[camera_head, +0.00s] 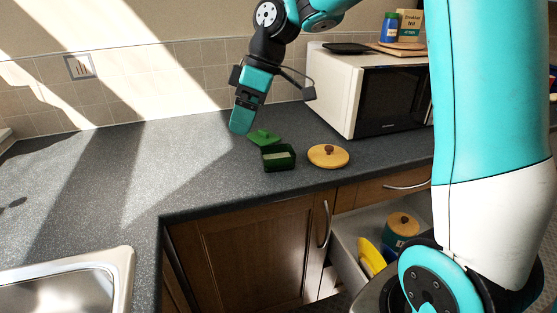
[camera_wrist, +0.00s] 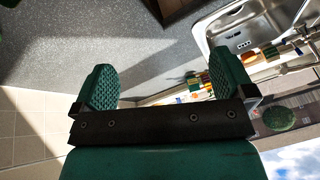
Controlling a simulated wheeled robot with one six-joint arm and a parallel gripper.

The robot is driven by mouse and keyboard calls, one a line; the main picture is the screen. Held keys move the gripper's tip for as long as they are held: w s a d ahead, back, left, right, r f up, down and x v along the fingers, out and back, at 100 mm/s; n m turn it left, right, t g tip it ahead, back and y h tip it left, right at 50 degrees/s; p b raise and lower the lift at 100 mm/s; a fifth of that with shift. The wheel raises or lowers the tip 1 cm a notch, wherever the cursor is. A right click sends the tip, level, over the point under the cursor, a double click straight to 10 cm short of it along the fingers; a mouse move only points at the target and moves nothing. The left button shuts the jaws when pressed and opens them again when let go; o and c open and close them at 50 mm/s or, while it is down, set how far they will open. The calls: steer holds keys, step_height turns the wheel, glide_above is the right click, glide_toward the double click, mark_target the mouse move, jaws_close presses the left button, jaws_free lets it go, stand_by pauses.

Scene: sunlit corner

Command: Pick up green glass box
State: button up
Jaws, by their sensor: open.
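A green glass box (camera_head: 278,158) stands open on the grey countertop, near its front edge. A green lid (camera_head: 263,138) with a knob lies just behind and to the left of the box. My gripper (camera_head: 241,122) hangs above the counter, behind and to the left of the lid. In the wrist view my gripper (camera_wrist: 165,88) shows its two green padded fingers spread apart with nothing between them. The box is not clearly visible in the wrist view.
A round wooden lid (camera_head: 328,155) lies right of the box. A white microwave (camera_head: 360,90) stands behind it. An open drawer (camera_head: 380,240) below holds a jar (camera_head: 402,228) and a yellow item. A sink (camera_head: 75,285) is at front left. The left counter is mostly clear.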

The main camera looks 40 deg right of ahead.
steer(key=w+d+f+n, duration=0.1)
steer(key=w+d+f, duration=0.15)
steer(key=d, duration=0.45)
steer(key=w+d+f+n, duration=0.1)
steer(key=w+d+f, duration=0.1)
steer(key=w+d, duration=0.35)
steer(key=w+d+f+n, duration=0.1)
steer(key=d+f, duration=0.1)
steer(key=d, duration=0.7)
steer(key=p, duration=0.1)
glide_toward(275, 157)
steer(key=shift+t, duration=0.4)
steer(key=s+a, duration=0.1)
steer(key=s+a+f, duration=0.1)
steer(key=s+a, duration=0.1)
steer(key=shift+s+a+f, duration=0.15)
steer(key=shift+f, duration=0.05)
steer(key=p+x, duration=0.2)
steer(key=x, duration=0.3)
steer(key=shift+w+a+f, duration=0.15)
steer(key=shift+w+a, duration=0.05)
steer(key=shift+f+h, duration=0.3)
steer(key=shift+f, duration=0.2)
steer(key=c, duration=0.9)
steer(key=shift+o, duration=0.2)
steer(key=shift+r, duration=0.1)
